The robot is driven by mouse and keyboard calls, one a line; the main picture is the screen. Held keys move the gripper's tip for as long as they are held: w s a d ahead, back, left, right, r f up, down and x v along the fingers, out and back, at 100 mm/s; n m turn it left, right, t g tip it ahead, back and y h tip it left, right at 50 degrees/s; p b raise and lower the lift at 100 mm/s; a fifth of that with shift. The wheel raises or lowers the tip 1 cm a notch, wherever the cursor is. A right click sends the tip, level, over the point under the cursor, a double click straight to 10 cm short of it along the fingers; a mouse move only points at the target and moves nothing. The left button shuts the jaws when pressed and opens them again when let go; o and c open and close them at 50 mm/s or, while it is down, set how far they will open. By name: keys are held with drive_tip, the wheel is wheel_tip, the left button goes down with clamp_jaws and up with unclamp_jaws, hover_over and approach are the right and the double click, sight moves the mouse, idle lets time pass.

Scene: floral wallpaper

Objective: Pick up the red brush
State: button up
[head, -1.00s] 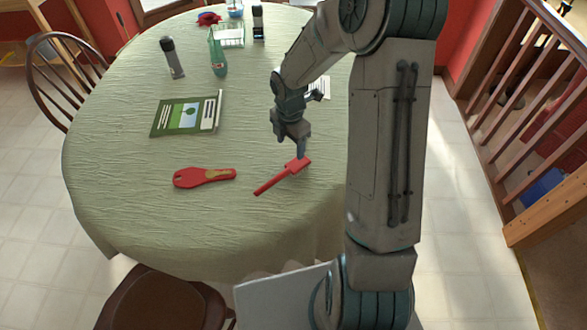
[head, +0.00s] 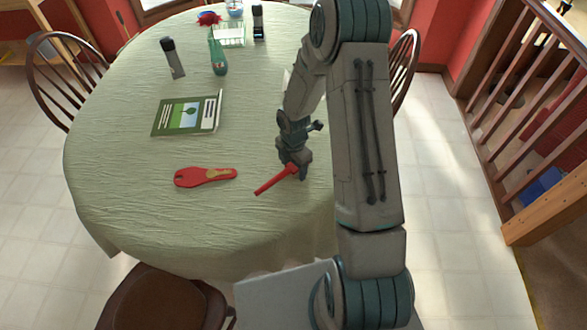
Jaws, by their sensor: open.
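The red brush (head: 274,182) lies on the green tablecloth near the table's front edge, its handle pointing to the lower left. My gripper (head: 302,175) is open and low over the brush's upper right end, pointing down. The fingers cover most of that wider end, so I cannot tell whether they touch it or stand on both sides of it.
A red flat object with a tan patch (head: 204,177) lies left of the brush.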

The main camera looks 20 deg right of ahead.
drive_tip(key=c, duration=1.3)
drive_tip(key=shift+o, duration=0.2)
drive_tip(key=shift+r, duration=0.15)
